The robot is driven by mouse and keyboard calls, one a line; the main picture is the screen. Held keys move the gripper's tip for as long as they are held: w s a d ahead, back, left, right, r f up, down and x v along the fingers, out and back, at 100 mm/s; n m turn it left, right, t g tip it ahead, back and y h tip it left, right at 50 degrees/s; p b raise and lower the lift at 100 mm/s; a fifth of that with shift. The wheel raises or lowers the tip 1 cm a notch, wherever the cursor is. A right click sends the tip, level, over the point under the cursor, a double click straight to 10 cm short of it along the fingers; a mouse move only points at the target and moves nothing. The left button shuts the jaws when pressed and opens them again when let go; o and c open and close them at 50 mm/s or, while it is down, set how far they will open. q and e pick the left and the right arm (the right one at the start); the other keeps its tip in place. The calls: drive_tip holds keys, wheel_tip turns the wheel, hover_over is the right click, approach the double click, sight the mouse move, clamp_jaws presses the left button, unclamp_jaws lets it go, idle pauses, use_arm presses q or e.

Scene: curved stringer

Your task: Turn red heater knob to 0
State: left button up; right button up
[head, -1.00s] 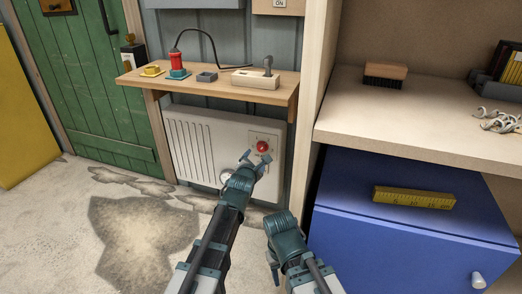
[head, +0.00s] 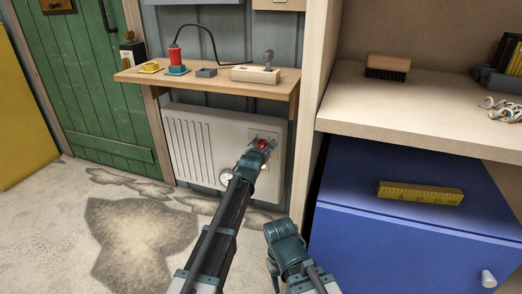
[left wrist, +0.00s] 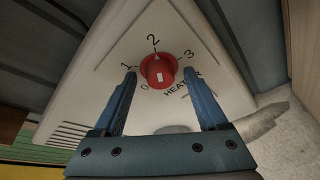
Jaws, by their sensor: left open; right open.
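The red heater knob (left wrist: 158,71) is on the white panel of the heater (left wrist: 95,95), with the marks 0, 1, 2 and 3 around it. Its white pointer mark lies toward the 2. The knob also shows in the head view (head: 262,144), partly hidden by my left gripper. My left gripper (head: 262,146) is open at the knob; in the left wrist view its two blue fingers (left wrist: 160,85) stand on either side of the knob, with gaps visible. My right gripper (head: 270,262) is low in the head view, away from the heater; its fingertips are hard to see.
A wooden shelf (head: 210,88) with a red-and-blue item, a yellow item and a block with a lever hangs above the heater. A blue cabinet (head: 400,240) with a yellow ruler (head: 420,193) stands at the right. Open floor lies at the left.

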use_arm(q)
clamp_jaws()
idle(0.4)
drive_tip(key=shift+a+n+g+h+p, duration=0.15)
drive_tip(key=shift+n+g+h+p, duration=0.2)
drive_tip(key=shift+n+h, duration=0.45)
drive_tip(key=shift+a+n+g+h, duration=0.1)
drive_tip(key=shift+n+g+h, duration=0.35)
drive_tip(key=shift+n, duration=1.05)
drive_tip(key=shift+h, duration=0.25)
